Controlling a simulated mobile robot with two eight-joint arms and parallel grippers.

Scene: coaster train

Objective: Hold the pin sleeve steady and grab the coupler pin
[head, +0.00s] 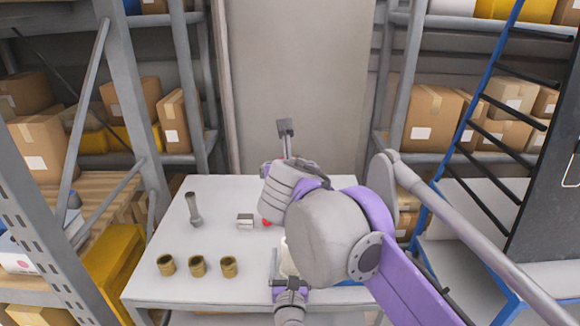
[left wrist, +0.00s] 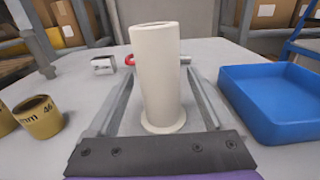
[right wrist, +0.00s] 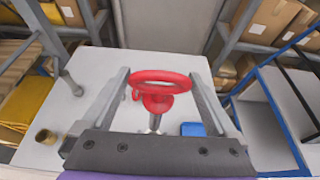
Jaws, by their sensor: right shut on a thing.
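The pin sleeve, a cream upright tube with a flared foot (left wrist: 160,80), stands on the table. My left gripper (left wrist: 160,72) has one finger on each side of it, with gaps visible. In the head view the sleeve (head: 288,262) is mostly hidden behind my right arm. The coupler pin has a red ring handle (right wrist: 160,78) and a grey shank below it. My right gripper (right wrist: 158,70) is shut on the red handle, and the shank points down. In the head view my right arm hides its fingers and the pin.
Three brass bushings (head: 197,266) stand at the table's front left. A grey flanged post (head: 194,210) and a small metal block (head: 245,221) are behind them. A red part (left wrist: 128,60) lies behind the sleeve. A blue tray (left wrist: 275,110) is right of it.

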